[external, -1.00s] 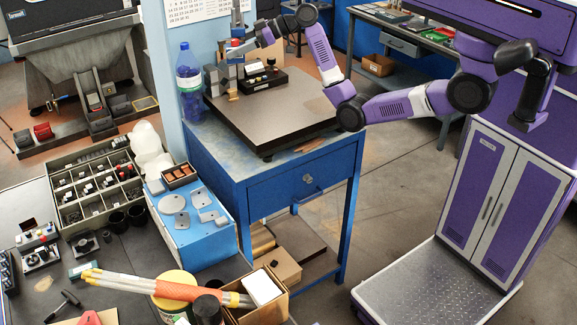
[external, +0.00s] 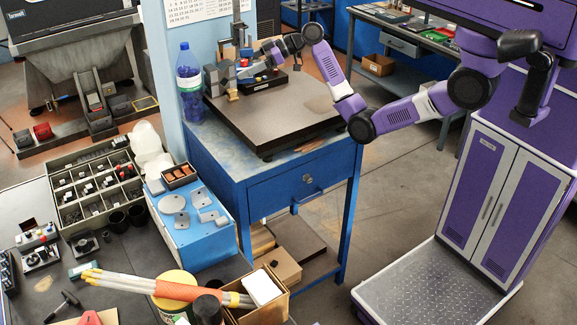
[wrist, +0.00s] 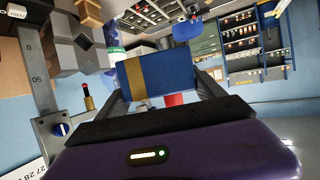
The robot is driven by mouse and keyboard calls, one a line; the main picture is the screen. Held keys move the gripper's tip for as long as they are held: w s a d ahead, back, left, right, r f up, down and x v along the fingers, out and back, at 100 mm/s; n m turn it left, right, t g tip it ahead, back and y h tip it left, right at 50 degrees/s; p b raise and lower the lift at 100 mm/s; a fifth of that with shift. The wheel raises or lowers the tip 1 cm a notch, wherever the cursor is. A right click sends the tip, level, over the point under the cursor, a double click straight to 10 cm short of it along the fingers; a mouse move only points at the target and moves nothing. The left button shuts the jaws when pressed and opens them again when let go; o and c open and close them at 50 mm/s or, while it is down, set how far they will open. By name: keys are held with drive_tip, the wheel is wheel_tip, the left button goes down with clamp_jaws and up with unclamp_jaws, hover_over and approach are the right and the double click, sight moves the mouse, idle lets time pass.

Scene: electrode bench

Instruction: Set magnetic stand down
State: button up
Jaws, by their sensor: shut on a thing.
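The magnetic stand shows in the wrist view as a blue block (wrist: 165,74) with a gold strip and a red part just below it in the picture. My gripper (wrist: 158,85) is shut on this block, one finger on each side. In the external view my gripper (external: 268,50) is at the back of the dark surface plate (external: 270,112), with the small stand (external: 245,72) below and left of it. Its red part shows on top. I cannot tell whether its base touches the plate.
Grey and brass blocks (external: 214,80) stand close on the left, and a black box with knobs (external: 262,80) is close by on the plate. A water bottle (external: 189,85) stands at the bench's left edge. The plate's front and middle are clear.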

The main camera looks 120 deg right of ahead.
sight(247, 112)
wheel_tip(247, 112, down, 12)
drive_tip(key=shift+f+p, duration=0.15)
drive_tip(key=shift+p, duration=0.8)
drive_tip(key=shift+f, duration=0.15)
drive_tip(key=o, duration=1.6)
drive_tip(key=shift+f, duration=0.3)
drive_tip(key=o, duration=0.5)
drive_tip(key=shift+r, duration=0.15)
drive_tip(key=b+v, duration=0.2)
drive_tip(key=v, duration=1)
